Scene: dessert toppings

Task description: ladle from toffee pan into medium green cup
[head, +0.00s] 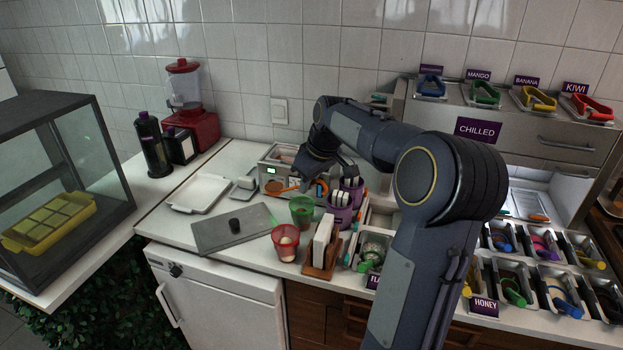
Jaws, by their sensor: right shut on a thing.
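The green cup (301,209) stands upright on the counter, in front of a small countertop warmer (270,171). My right gripper (312,180) reaches in from the right and is above and behind the green cup. It is shut on a ladle; a brown ladle bowl (275,186) shows to its left, in front of the warmer and above the counter. The handle is mostly hidden by the fingers. Pans in the warmer are partly hidden by my arm, and I cannot tell which one holds toffee. My left gripper is not in view.
A red cup (285,241) stands in front of the green cup. A grey board (220,238) with a small black item lies to the left. A purple holder (340,215) and a wooden napkin stand (321,262) are close on the right. A white tray (199,194) lies farther left.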

